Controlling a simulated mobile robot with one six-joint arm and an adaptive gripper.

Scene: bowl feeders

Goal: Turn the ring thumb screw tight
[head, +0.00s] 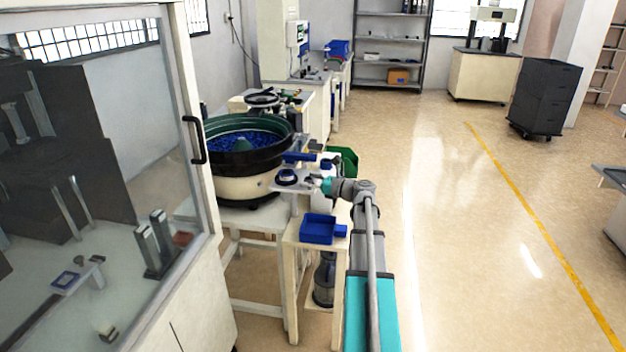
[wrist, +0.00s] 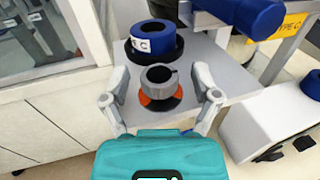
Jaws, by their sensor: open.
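In the wrist view a grey ring (wrist: 158,80) with a round hole and a slot in its side sits on an orange and black round base; I take it for the ring thumb screw. It stands on a light grey plate (wrist: 205,55). My gripper (wrist: 160,73) is open, with one finger to the left of the ring and one to the right, gaps showing on both sides. I cannot tell how far above the plate the fingertips are. In the head view my gripper (head: 322,186) is at the plate beside the bowl feeder; the grey ring is too small to make out there.
A blue ring with a white label (wrist: 153,38) stands on a black base just beyond. A blue cylinder (wrist: 245,14) lies at upper right. The bowl feeder (head: 245,150) holds blue parts. A blue bin (head: 318,229) stands in front.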

